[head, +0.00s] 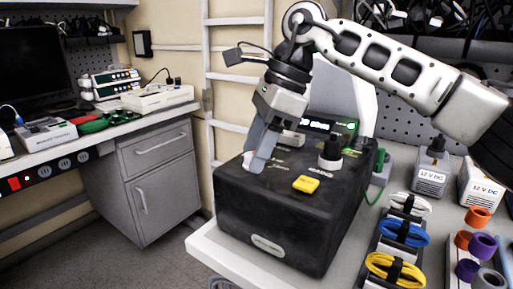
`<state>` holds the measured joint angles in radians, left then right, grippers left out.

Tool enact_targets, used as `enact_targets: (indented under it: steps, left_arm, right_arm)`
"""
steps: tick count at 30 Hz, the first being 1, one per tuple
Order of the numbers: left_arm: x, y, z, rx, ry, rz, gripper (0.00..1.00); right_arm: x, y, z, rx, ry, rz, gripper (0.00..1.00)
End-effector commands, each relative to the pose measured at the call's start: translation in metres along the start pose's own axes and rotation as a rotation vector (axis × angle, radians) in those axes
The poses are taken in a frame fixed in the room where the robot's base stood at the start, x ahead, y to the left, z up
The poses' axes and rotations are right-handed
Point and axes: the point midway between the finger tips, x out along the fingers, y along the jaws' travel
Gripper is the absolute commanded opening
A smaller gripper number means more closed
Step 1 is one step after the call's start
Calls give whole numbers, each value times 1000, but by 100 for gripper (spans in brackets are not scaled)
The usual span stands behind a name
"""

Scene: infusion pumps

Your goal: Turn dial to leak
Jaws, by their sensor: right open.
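A black box-shaped device (272,217) stands on the workbench, with a lit display (318,125) at its back. My right gripper (259,160) points down at the left part of its top, its jaws open. A small pale piece (247,161) shows at the fingertips; it may be a dial, mostly hidden by the fingers. I cannot tell whether the fingers touch it. A black knob (330,153) on a light base stands upright on the right part of the top. The label lettering is too small to read. My left gripper is not in view.
A yellow block (305,184) sits on the device's top, right of my right gripper. Coiled cables (396,268) lie in a rack to the right, beside orange and purple rings (484,245). Boxes marked 12 V DC (431,178) stand behind. The floor at left is clear.

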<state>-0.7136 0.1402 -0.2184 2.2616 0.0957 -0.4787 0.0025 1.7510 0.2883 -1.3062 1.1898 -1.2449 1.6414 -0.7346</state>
Motion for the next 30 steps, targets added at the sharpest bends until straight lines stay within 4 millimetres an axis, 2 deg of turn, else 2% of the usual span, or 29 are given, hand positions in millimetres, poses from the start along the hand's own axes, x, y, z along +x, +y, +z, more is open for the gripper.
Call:
enact_targets:
  steps: [8, 12, 13, 23, 30]
  left_arm:
    - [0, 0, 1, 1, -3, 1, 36]
    - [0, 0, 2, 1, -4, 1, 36]
    - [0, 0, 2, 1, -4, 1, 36]
    - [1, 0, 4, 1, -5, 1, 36]
    - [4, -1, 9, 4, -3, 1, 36]
  right_arm:
    - [1, 0, 0, 0, 0, 0, 51]
    - [1, 0, 0, 0, 0, 0, 12]
    - [1, 0, 0, 0, 0, 0, 6]
    - [1, 0, 0, 28, 0, -13, 6]
    - [2, 1, 0, 147, 0, -63, 6]
